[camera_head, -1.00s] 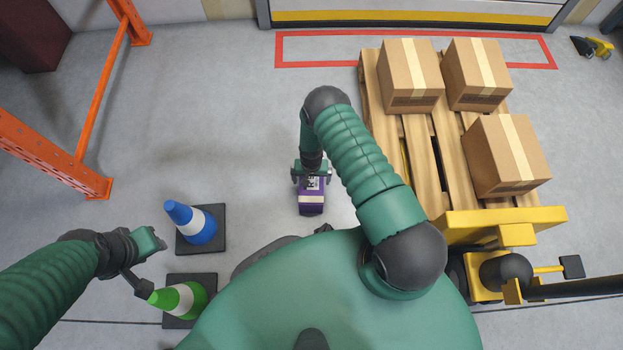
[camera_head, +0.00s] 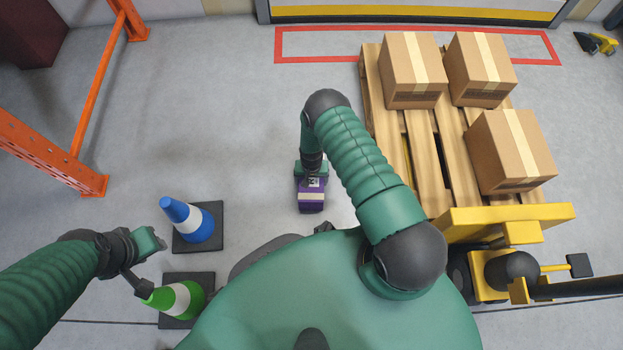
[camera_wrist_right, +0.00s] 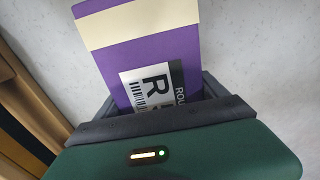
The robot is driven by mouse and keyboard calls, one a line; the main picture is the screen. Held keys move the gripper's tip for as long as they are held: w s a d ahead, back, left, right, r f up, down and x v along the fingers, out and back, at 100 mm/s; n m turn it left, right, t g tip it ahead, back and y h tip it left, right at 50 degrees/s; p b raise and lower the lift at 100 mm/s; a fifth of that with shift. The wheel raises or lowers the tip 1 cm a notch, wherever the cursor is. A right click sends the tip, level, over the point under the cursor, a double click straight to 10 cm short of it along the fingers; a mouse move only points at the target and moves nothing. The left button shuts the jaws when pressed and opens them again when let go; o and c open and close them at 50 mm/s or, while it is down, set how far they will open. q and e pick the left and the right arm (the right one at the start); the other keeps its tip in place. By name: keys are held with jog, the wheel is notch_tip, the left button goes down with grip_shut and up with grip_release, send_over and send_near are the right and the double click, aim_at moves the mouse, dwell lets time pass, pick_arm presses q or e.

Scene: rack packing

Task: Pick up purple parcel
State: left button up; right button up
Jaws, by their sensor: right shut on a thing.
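The purple parcel (camera_head: 312,203) has a cream band and a white label with black lettering. It is below my right arm near the middle of the head view. My right gripper (camera_head: 311,176) is shut on it at the label end. In the right wrist view the parcel (camera_wrist_right: 150,60) sticks out from between the jaws of the gripper (camera_wrist_right: 160,115), which hide its near end. I cannot tell whether the parcel touches the floor.
A blue cone (camera_head: 190,222) and a green cone (camera_head: 178,299) stand on the left. A wooden pallet (camera_head: 423,165) with three cardboard boxes is on a yellow pallet truck (camera_head: 500,222) at right. An orange rack frame (camera_head: 55,155) stands far left. The floor behind the parcel is clear.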

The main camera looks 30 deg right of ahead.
jog(key=shift+c, duration=0.9)
jog(key=shift+r, duration=0.1)
